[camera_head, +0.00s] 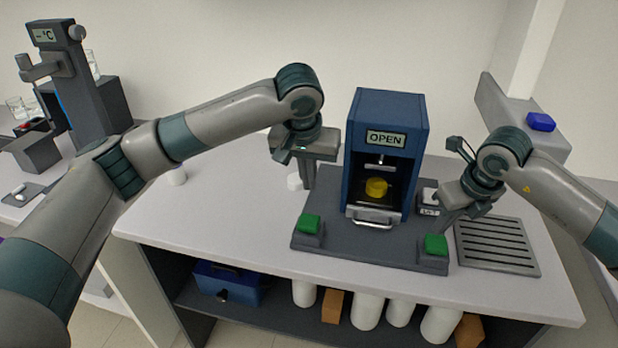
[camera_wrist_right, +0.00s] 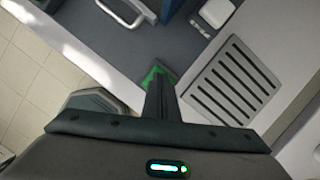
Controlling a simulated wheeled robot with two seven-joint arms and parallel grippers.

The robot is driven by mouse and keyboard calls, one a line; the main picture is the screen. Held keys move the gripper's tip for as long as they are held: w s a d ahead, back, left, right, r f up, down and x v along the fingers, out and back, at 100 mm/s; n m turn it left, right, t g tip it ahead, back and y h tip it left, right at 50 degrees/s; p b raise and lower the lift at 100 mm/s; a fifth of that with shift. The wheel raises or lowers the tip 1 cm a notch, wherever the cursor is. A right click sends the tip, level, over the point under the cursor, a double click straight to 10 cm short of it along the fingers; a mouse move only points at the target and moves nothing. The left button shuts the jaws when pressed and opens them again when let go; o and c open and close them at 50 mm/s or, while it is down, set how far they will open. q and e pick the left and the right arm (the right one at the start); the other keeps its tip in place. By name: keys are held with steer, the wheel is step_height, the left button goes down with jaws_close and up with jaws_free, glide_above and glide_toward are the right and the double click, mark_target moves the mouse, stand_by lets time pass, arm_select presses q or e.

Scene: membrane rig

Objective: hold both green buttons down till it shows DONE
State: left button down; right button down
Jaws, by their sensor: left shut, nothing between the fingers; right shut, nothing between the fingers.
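A blue press rig (camera_head: 388,110) with a display reading OPEN (camera_head: 385,139) stands on a dark base plate (camera_head: 372,248). A yellow round piece (camera_head: 376,187) sits inside its open bay. The left green button (camera_head: 309,224) and right green button (camera_head: 436,244) are at the base's front corners. My left gripper (camera_head: 309,186) is shut and empty, above and behind the left button. My right gripper (camera_head: 444,230) is shut and empty, just over the right button. In the right wrist view, its fingers (camera_wrist_right: 160,95) partly hide the green button (camera_wrist_right: 151,74); I cannot tell whether they touch.
A slotted grey tray (camera_head: 497,246) lies right of the base. A small white-topped block (camera_head: 429,197) is beside the rig. A blue block (camera_head: 541,122) sits on a grey ledge at the right. A shelf below holds white cylinders and a blue box (camera_head: 230,283).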

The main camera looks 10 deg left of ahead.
arm_select(q)
steer(key=shift+f, duration=3.45)
steer(key=shift+f, duration=0.65)
